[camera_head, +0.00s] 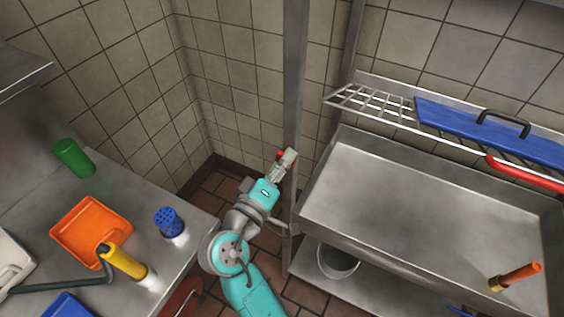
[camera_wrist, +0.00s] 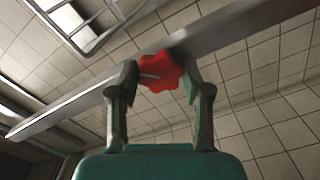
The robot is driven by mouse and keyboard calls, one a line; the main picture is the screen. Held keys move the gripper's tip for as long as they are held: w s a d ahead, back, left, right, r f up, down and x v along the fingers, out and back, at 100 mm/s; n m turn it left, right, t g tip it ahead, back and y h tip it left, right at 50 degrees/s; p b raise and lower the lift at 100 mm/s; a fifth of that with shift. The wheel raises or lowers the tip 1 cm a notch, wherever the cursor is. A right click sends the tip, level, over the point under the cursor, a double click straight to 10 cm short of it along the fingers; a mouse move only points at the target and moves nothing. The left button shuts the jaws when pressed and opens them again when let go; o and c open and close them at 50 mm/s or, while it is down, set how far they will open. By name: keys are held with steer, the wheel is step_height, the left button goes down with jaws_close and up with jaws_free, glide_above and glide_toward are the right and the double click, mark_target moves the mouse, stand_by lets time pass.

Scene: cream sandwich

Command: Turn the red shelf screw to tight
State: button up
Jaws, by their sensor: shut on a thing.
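The red shelf screw (camera_wrist: 159,72) is a lobed knob with a pale line or pin across its face, set against a metal post (camera_wrist: 230,30). In the wrist view my gripper (camera_wrist: 160,80) has one finger on each side of the knob, closed on it. In the head view my gripper (camera_head: 283,163) is at the same upright post (camera_head: 295,80), and only a small red part of the screw (camera_head: 280,155) shows beside the fingers. The screw's threads and how tight it is cannot be seen.
A steel sink counter (camera_head: 400,195) stands right of the post, with a wire rack (camera_head: 375,103) holding a blue board (camera_head: 480,130) above it. A left steel counter (camera_head: 190,245) holds an orange tray (camera_head: 90,230), a green cylinder (camera_head: 73,157) and a blue-topped shaker (camera_head: 168,222).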

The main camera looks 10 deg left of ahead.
steer(key=m, duration=0.9)
steer(key=shift+m, duration=0.4)
stand_by(0.4)
steer(key=o, duration=1.2)
steer(key=shift+c, duration=0.2)
steer(key=v, duration=1.2)
